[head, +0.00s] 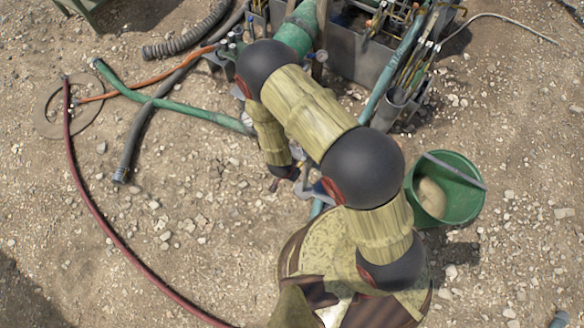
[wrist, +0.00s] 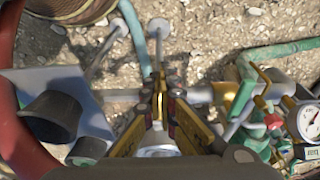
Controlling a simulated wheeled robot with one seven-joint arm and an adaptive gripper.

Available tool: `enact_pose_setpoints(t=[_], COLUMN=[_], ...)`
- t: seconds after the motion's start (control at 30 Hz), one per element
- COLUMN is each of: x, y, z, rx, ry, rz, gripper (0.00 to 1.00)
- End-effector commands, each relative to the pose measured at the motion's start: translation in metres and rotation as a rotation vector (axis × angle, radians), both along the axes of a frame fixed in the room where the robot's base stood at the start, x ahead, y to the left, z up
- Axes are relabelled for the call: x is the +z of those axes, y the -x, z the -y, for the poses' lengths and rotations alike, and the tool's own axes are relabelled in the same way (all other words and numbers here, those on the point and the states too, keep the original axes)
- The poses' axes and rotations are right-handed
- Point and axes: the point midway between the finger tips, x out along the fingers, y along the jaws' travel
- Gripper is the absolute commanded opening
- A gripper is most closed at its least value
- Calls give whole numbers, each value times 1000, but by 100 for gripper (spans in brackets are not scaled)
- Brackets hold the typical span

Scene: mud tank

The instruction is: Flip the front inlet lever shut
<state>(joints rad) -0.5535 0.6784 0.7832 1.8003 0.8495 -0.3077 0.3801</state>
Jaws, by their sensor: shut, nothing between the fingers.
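My gripper (wrist: 160,88) is shut and empty in the wrist view, its yellow fingers meeting low in the middle. Just beyond its tips stands a thin grey rod with a round end (wrist: 158,28); it looks like a lever. I cannot tell whether the tips touch it. A small red handle (wrist: 272,121) sits among green fittings at the right. I cannot say for certain which of these is the front inlet lever. In the head view my arm hides most of the inlet, and the fingertips are not clear.
A pressure gauge (wrist: 307,118) stands right of the gripper. A red hose (wrist: 10,90) curves at the left. In the head view, a green bucket (head: 462,205) stands right of my arm, and hoses (head: 180,108) lie on the gravel at left.

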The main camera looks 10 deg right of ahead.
Motion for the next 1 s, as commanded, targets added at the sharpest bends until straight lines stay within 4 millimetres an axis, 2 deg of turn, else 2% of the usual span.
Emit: enact_pose_setpoints(t=[0.53, 1.0], x=[-9, 7], y=[0, 0], z=[0, 0], rx=[-1, -1], ry=[39, 39], rz=[51, 50], gripper=[0, 0])
